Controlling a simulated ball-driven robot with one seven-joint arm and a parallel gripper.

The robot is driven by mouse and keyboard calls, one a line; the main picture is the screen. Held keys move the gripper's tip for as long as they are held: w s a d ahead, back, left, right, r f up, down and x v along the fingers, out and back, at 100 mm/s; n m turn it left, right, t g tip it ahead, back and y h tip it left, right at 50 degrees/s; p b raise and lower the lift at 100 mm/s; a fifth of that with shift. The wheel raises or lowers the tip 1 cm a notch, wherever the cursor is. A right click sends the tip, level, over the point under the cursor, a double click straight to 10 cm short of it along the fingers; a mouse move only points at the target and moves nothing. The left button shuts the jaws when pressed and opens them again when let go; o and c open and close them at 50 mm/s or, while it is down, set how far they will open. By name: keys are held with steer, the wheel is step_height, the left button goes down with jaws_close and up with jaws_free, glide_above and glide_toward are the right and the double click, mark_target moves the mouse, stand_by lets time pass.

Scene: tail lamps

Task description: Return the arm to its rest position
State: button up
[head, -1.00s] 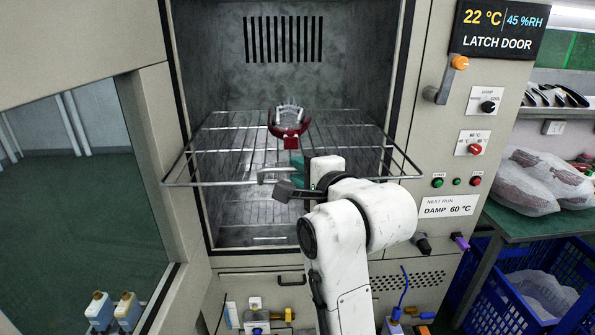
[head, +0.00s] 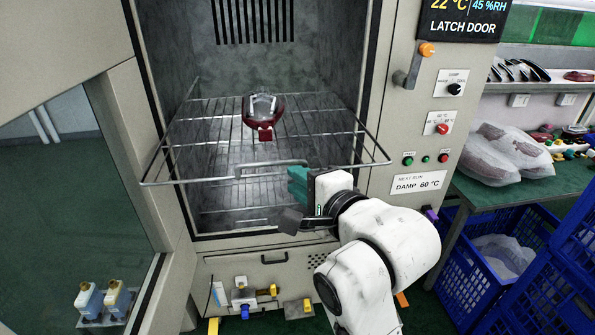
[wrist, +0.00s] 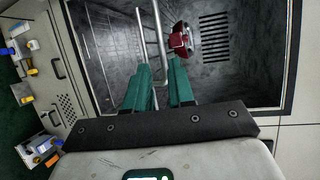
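My gripper (head: 298,184) has teal fingers and is in front of the open test chamber, just right of and below the rack's front handle in the head view. In the wrist view the two fingers of my gripper (wrist: 160,66) stand apart with nothing held between them. Rack wires show behind them. My white arm is bent at the lower right of the head view. A red tail lamp (head: 264,115) with a clear part rests on the wire rack (head: 205,178); it also shows beyond the fingers in the wrist view (wrist: 179,38).
The chamber door (head: 105,150) stands open at left. The control panel (head: 430,130) is at right, with the door latch (head: 412,70). Blue crates (head: 490,275) and a green bench (head: 500,195) are further right. Small bottles (head: 100,298) stand at lower left.

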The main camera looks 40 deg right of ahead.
stand_by(0.6)
steer(key=s+f+n+g+y+b, duration=0.1)
steer(key=s+f+n+g, duration=0.2)
steer(key=f, duration=0.5)
steer(key=s+f+n+g+b, duration=0.15)
steer(key=f+n, duration=0.25)
steer(key=f, duration=0.4)
steer(key=s+a+f+n+g+y+b, duration=0.1)
steer(key=s+f+n+g, duration=0.4)
steer(key=s+f, duration=0.5)
steer(key=s+a+f+n+g+b, duration=0.1)
steer(key=s+a+f+n+g, duration=0.2)
steer(key=f, duration=1)
steer(key=s+n+g, duration=0.2)
steer(key=s+n, duration=0.3)
steer(key=s, duration=0.2)
steer(key=shift+a+f+n+y+b, duration=0.2)
steer(key=shift+f+n+y+b, duration=0.1)
steer(key=shift+f+y, duration=0.1)
steer(key=shift+o, duration=0.2)
